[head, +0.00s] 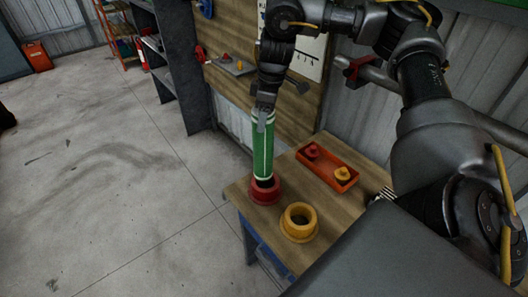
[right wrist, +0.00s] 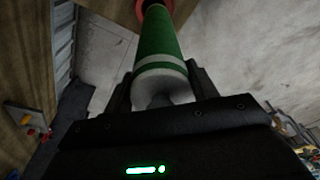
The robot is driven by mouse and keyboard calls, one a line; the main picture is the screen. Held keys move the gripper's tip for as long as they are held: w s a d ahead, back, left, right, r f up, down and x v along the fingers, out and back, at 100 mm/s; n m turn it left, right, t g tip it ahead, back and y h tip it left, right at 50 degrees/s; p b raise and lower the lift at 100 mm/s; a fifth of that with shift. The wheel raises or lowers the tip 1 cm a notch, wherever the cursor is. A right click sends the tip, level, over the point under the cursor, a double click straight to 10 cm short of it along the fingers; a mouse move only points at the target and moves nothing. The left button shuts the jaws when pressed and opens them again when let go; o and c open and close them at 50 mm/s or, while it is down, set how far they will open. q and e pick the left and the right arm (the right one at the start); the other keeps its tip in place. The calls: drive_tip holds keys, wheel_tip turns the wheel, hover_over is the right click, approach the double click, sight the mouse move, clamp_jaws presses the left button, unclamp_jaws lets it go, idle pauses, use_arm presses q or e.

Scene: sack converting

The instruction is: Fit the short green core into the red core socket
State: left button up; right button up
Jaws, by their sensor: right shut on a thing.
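The green core (head: 263,150) is a green tube with white bands, and it stands nearly upright in the head view. My right gripper (head: 264,116) is shut on its upper end, with one finger on each side in the right wrist view (right wrist: 160,85). The red core socket (head: 266,195) sits on the wooden table near its left edge. The core's lower end is at the socket's dark opening; I cannot tell how far inside it is. Part of the socket's red rim shows past the core in the right wrist view (right wrist: 140,8). My left gripper is not in view.
A yellow socket (head: 299,222) stands right and in front of the red one. An orange tray (head: 328,163) with a red and a yellow knobbed piece lies behind on the table (head: 283,177). A wooden panel (head: 290,100) rises behind; open floor lies left.

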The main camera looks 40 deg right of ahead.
sight(266, 142)
drive_tip(key=shift+d, duration=0.45)
wheel_tip(266, 142, down, 6)
drive_tip(key=shift+s+a+f+b, duration=0.1)
drive_tip(key=shift+f+b, duration=0.4)
drive_tip(key=shift+f, duration=1.55)
drive_tip(key=o, duration=1.3)
drive_tip(key=shift+f, duration=0.15)
